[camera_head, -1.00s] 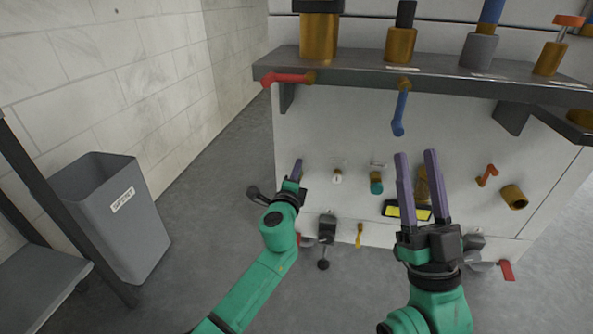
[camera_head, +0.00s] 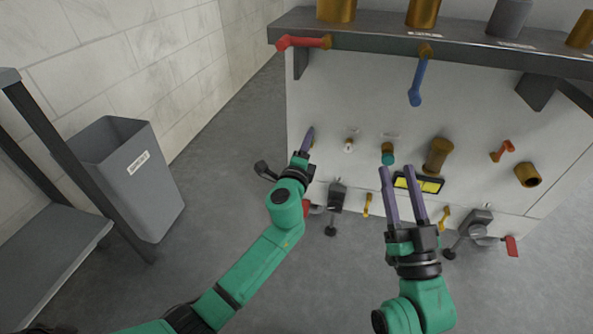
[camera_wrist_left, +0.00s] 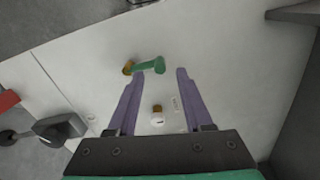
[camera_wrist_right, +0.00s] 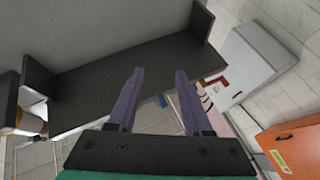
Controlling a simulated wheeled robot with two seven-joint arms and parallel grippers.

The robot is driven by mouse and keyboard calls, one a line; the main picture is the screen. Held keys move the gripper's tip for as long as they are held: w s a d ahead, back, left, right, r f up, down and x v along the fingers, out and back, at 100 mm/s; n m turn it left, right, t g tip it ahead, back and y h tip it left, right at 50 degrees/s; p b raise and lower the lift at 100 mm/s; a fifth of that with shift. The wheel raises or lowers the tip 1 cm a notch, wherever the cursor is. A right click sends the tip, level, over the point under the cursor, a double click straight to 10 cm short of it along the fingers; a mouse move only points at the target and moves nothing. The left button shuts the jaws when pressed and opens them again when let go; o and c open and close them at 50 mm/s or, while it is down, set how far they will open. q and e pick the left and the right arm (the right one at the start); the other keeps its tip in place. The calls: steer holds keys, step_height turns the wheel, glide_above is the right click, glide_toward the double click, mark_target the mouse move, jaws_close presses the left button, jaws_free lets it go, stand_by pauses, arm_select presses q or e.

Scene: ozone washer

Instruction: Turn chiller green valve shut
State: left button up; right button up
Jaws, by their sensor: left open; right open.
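The green valve handle (camera_wrist_left: 148,66), on a brass stem, sticks out of the white panel in the left wrist view. It lies ahead of my left gripper (camera_wrist_left: 158,72), between the fingertips in the picture; contact cannot be told. My left gripper is open. My right gripper (camera_head: 397,168) is open and empty in front of the panel; in the right wrist view (camera_wrist_right: 160,72) its fingers spread over a dark shelf.
A red-handled valve (camera_head: 300,42) and a blue-handled valve (camera_head: 418,82) are above, at the dark shelf (camera_head: 460,52). A grey bin (camera_head: 130,180) stands on the left floor.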

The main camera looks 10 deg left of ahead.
arm_select(q)
steer(key=s+p, duration=0.1)
steer(key=s, duration=1)
steer(key=shift+s+p, duration=0.35)
steer(key=shift+p, duration=0.05)
arm_select(e)
steer(key=s+a+f+g, duration=0.1)
steer(key=s+f+g, duration=0.1)
steer(key=f, duration=0.8)
steer(key=s+f+m+g+h, duration=0.1)
steer(key=s+f+g, duration=0.2)
steer(key=f, duration=0.6)
steer(key=shift+a+f+g+h, duration=0.3)
steer(key=shift+a+f+g, duration=0.1)
steer(key=shift+g, duration=0.3)
arm_select(q)
steer(key=shift+f, duration=0.1)
